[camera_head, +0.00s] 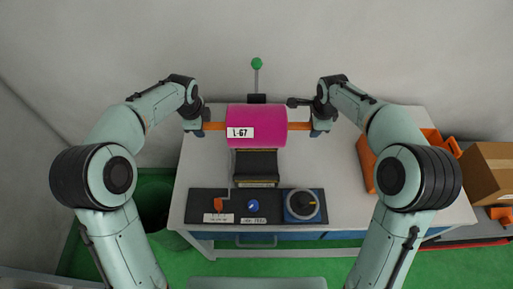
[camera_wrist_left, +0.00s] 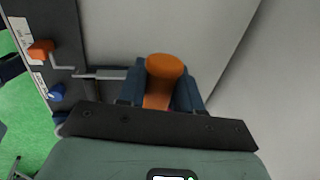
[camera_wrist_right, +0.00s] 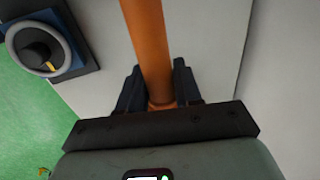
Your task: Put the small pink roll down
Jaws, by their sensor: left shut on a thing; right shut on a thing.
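The pink roll (camera_head: 258,117) with a white "L-67" label lies across the middle of the workbench view, with an orange bar sticking out at both ends. My left gripper (camera_head: 204,128) is shut on the bar's left end; the orange end also shows between its fingers in the left wrist view (camera_wrist_left: 162,85). My right gripper (camera_head: 312,127) is shut on the bar's right end, and the orange bar runs up from its fingers in the right wrist view (camera_wrist_right: 150,60). The roll looks level. I cannot tell whether it touches the black machine below it.
A black machine (camera_head: 255,167) stands just in front of the roll. A control panel with an orange lever (camera_head: 218,205), a blue knob (camera_head: 253,205) and a round dial (camera_head: 302,204) lies along the front edge. An orange crate (camera_head: 366,165) and a cardboard box (camera_head: 490,170) are at the right.

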